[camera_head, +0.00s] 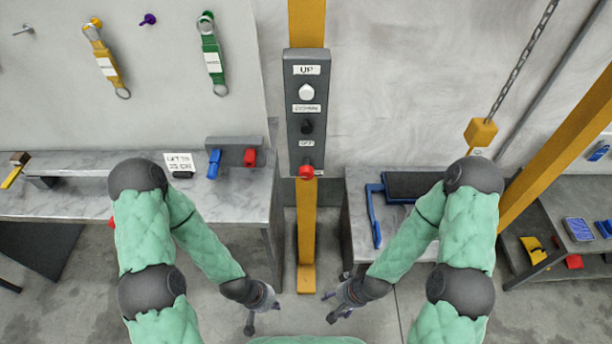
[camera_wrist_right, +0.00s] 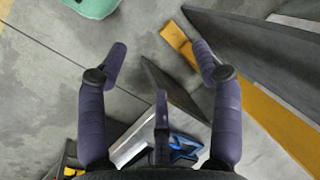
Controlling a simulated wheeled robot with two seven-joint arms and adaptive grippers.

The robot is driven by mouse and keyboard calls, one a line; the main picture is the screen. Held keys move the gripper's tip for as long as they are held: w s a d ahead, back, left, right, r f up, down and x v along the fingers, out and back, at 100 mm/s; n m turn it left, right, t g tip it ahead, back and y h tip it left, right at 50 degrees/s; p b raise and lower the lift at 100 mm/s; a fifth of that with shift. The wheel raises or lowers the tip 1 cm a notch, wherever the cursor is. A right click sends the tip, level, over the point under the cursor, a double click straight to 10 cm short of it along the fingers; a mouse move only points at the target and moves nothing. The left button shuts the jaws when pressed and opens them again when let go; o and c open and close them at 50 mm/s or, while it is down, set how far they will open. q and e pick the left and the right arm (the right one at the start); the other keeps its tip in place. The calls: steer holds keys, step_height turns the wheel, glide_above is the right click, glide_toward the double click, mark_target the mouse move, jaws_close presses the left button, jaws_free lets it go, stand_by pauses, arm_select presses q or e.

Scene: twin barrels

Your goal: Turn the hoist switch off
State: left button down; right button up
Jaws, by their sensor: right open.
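The hoist switch box (camera_head: 294,130) is a dark grey upright panel on the yellow post in the middle of the head view. It carries a white knob (camera_head: 306,92) under an "UP" label, a black knob (camera_head: 307,126) under a label too blurred to read, and a red knob (camera_head: 306,171) at the bottom under an "OFF" label. My left gripper (camera_head: 262,318) hangs low, left of the post, with its fingers apart and empty. My right gripper (camera_head: 338,306) hangs low, right of the post. It is open and empty over the floor; its fingers show in the right wrist view (camera_wrist_right: 160,60).
A grey bench (camera_head: 110,197) stands left and another bench (camera_head: 357,230) right, with a blue-handled tool (camera_head: 373,215). A chain with a yellow block (camera_head: 481,131) hangs right. A slanted yellow beam (camera_head: 560,150) stands far right. The space before the switch box is clear.

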steer(key=w+a+r+n+t+h+b, duration=0.1)
steer(key=w+r+t+b, duration=0.1)
steer(key=w, duration=0.4)
steer(key=w+a+r+t+b, duration=0.1)
steer(key=w+r+t, duration=0.15)
steer(key=w, duration=0.25)
steer(key=t+h+b, duration=0.2)
steer(key=t+b, duration=0.7)
steer(key=t, duration=0.4)
glide_toward(307, 177)
steer(key=w+b, duration=0.1)
steer(key=w, duration=0.2)
steer(key=w+b, duration=0.1)
steer(key=w, duration=0.7)
steer(key=shift+w+a+r+b, duration=0.15)
steer(key=shift+a+b, duration=0.1)
steer(key=shift+b, duration=0.15)
steer(key=shift+c, duration=0.3)
steer(key=c, duration=1.1)
